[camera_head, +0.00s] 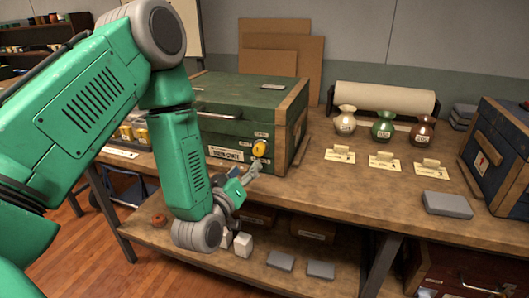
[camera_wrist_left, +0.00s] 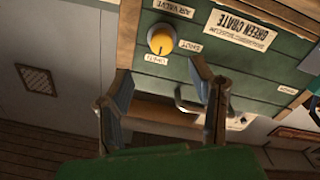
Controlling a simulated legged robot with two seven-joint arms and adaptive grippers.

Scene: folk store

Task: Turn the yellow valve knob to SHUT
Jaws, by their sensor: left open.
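The yellow valve knob (camera_head: 260,148) is on the front face of the green crate (camera_head: 224,127), near its right edge. In the left wrist view the yellow knob (camera_wrist_left: 161,40) shows from close up, with an upside-down AIR VALVE label (camera_wrist_left: 173,8) above it. Two small labels sit near it, one reading SHUT (camera_wrist_left: 195,46) and one below the knob (camera_wrist_left: 157,59). A pale mark shows on the knob's lower part. My left gripper (camera_head: 250,174) is open and empty, just below and left of the knob, apart from it. My right gripper is not in view.
The wooden workbench (camera_head: 330,200) holds three vases (camera_head: 383,126) with cards before them and a grey block (camera_head: 447,204). A blue crate (camera_head: 500,150) stands at the right. A lower shelf holds white and grey blocks.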

